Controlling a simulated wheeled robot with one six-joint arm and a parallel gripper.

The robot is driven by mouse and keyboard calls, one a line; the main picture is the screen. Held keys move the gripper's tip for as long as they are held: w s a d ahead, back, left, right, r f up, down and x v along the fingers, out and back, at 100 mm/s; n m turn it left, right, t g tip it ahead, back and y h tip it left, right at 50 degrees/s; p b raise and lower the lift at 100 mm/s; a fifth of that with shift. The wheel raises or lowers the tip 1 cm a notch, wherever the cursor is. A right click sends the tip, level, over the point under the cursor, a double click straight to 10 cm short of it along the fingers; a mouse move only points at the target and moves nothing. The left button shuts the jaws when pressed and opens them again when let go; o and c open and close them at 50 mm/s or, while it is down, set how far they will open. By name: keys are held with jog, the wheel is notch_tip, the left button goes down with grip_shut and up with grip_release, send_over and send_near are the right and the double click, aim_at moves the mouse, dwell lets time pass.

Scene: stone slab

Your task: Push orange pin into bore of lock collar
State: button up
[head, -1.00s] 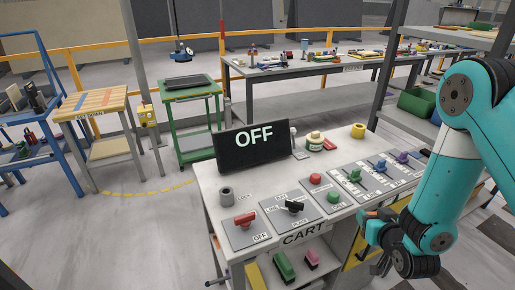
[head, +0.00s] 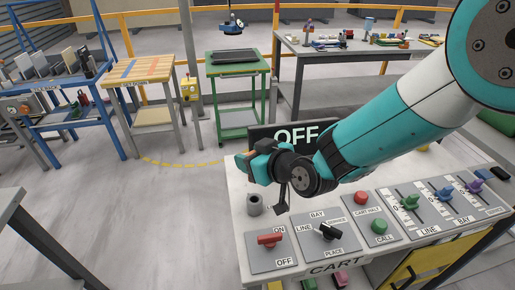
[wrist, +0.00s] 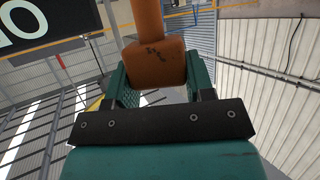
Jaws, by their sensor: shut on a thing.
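The orange pin (wrist: 155,64) has a wide block-like grip and a narrower shaft that runs out of the top of the wrist view. My gripper (wrist: 160,82) is shut on the grip, with a green ribbed finger on each side. In the head view my gripper (head: 253,163) is above the cart's left part, and only a small orange patch shows at its end. The lock collar (head: 254,204), a short grey ring with a dark bore, stands upright on the cart top below my gripper. The pin and collar are apart. The pin's tip is not visible.
The cart top (head: 238,207) carries a red knob (head: 270,239), a black knob (head: 328,231), buttons and sliders. A black screen (head: 272,135) reading OFF stands behind my gripper. A green table (head: 237,65) is farther back. Open floor lies left of the cart.

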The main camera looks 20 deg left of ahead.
jog(key=shift+d+b, duration=0.3)
jog(key=shift+b, duration=0.15)
notch_tip(320, 180, down, 6)
jog(key=b, duration=0.5)
jog(key=shift+r, duration=0.15)
jog(key=shift+b, duration=0.95)
dwell(1.4)
jog(key=shift+f+b, duration=0.7)
jog(key=shift+r, duration=0.15)
jog(key=shift+r, duration=0.35)
jog(key=shift+b, duration=0.7)
dwell(1.8)
jog(key=shift+f+b, duration=0.4)
jog(key=shift+f, duration=0.05)
